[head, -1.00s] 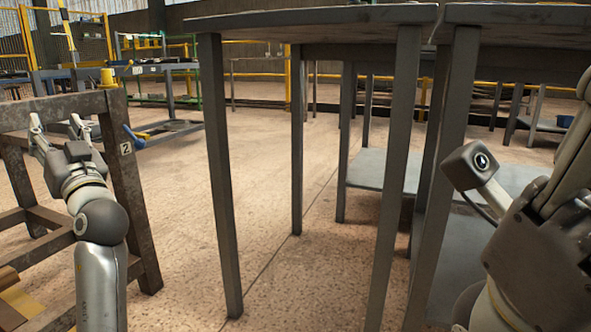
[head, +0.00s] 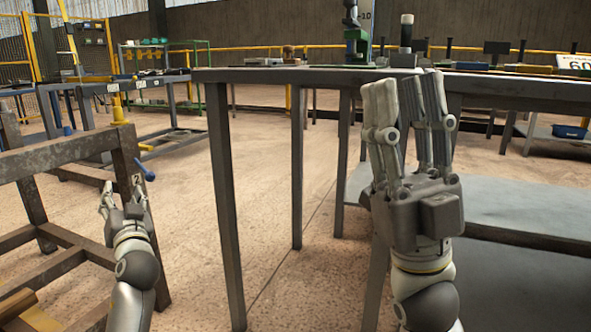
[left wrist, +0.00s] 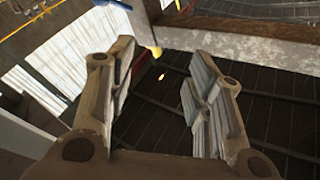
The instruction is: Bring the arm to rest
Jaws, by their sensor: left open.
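My left gripper (head: 122,186) is low at the left of the head view, pointing up in front of the rusty brown rack's post. Its two fingers are apart and empty. In the left wrist view the same gripper (left wrist: 160,72) shows a clear gap between its fingers. My right gripper (head: 410,88) stands upright in front of the grey table, its fingers pointing up past the tabletop edge. Its fingers look apart, with nothing seen between them. The right gripper hides part of the table and a leg.
The grey table (head: 285,76) carries a green device (head: 356,45) and tools. Bare floor (head: 185,240) lies between.

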